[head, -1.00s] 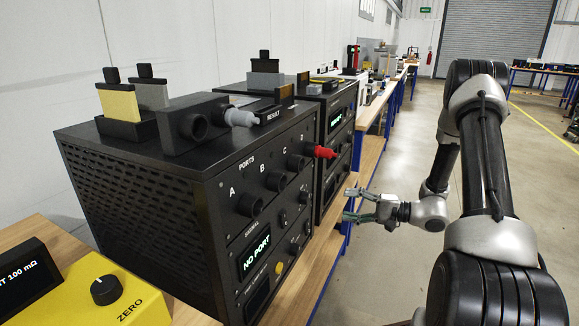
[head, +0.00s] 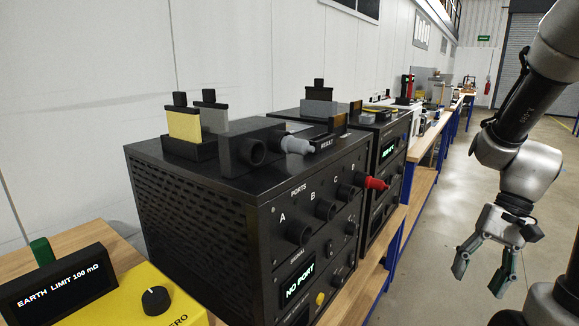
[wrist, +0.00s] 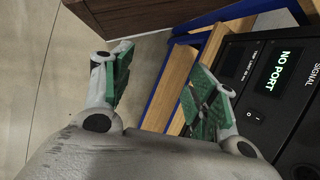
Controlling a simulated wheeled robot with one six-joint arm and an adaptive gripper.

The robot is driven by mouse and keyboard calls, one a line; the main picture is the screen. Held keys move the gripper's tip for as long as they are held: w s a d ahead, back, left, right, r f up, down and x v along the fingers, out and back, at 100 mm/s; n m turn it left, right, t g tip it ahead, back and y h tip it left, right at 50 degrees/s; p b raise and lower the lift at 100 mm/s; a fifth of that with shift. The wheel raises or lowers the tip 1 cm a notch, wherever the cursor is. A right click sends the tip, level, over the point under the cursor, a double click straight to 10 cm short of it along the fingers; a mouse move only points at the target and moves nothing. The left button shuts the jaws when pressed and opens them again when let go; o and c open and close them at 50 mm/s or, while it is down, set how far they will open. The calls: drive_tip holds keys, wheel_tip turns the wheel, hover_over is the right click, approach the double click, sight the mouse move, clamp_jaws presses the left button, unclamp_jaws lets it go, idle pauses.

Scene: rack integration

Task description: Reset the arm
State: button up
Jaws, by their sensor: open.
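My gripper (head: 481,272) hangs at the right in the head view, fingers pointing down and spread apart. It is open and nothing is between its fingers. It is over the aisle floor, to the right of the black rack unit (head: 215,215) and apart from it. In the wrist view my two green-padded fingers (wrist: 160,88) are apart and empty. The front panel of a black unit (wrist: 283,90), with a "NO PORT" display, shows at the right of that view.
A grey plug (head: 295,145) sits in a fixture on top. A yellow meter (head: 180,305) reading "EARTH LIMIT 100 mΩ" is at the lower left. The aisle floor (head: 430,250) is clear.

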drive_tip(key=s+r+n+t+h, duration=0.2)
drive_tip(key=r+t, duration=0.1)
drive_tip(key=r, duration=0.4)
drive_tip(key=s+a+r+n+t+h, duration=0.1)
drive_tip(key=s+r+n+t+h, duration=0.1)
drive_tip(key=r, duration=0.5)
drive_tip(key=shift+a+r+n+t, duration=0.2)
drive_tip(key=shift+a+n+t, duration=0.1)
drive_tip(key=shift+n+t, duration=0.5)
